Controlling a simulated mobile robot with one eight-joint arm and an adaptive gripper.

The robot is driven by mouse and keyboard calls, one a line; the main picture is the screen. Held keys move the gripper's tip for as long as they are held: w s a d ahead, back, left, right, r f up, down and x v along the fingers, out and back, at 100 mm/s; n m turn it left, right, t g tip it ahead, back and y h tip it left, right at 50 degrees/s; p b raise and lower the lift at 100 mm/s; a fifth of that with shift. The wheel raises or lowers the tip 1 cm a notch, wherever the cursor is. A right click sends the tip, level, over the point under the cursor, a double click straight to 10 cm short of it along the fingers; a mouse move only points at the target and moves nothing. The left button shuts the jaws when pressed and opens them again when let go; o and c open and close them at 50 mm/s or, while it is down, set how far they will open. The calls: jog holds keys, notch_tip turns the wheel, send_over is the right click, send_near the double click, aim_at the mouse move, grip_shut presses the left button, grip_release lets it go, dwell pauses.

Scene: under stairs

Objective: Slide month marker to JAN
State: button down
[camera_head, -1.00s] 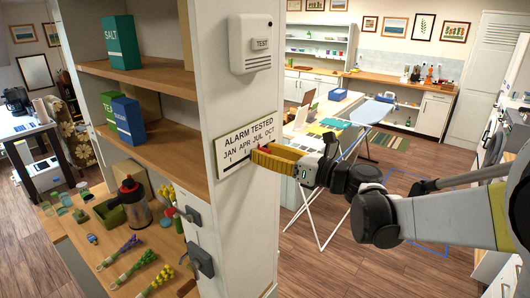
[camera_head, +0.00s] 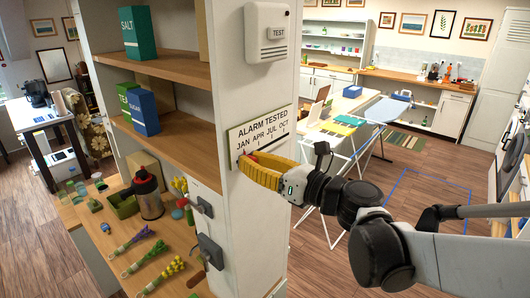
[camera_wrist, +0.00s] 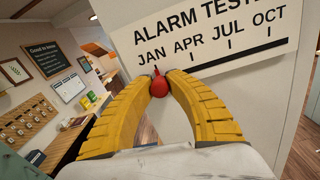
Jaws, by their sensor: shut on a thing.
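The white "ALARM TESTED" sign (camera_head: 240,133) is on the side of the tall shelf unit, with JAN, APR, JUL and OCT from left to right over a dark slot. In the wrist view the sign (camera_wrist: 205,48) fills the upper right. The red month marker (camera_wrist: 159,87) sits at the slot's left end; its pointer tip is just below JAN. My gripper (camera_wrist: 160,80) has its two yellow fingers shut on the marker from both sides. In the head view my gripper (camera_head: 248,162) is at the sign's lower left and mostly hides the marker.
A white "TEST" alarm box (camera_head: 268,32) is above the sign. Dark switch boxes (camera_head: 210,255) are on the panel below left. Open floor and a folding rack lie behind my arm.

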jog(key=shift+s, duration=0.1)
jog(key=c, duration=1.3)
grip_release()
jog(key=shift+a, duration=0.1)
jog(key=shift+o, duration=0.2)
jog(key=shift+s+a, duration=0.1)
jog(key=shift+s, duration=0.05)
jog(key=shift+s+d, duration=0.1)
jog(key=shift+d, duration=0.45)
jog(key=v, duration=1.1)
jog(key=shift+s, duration=0.1)
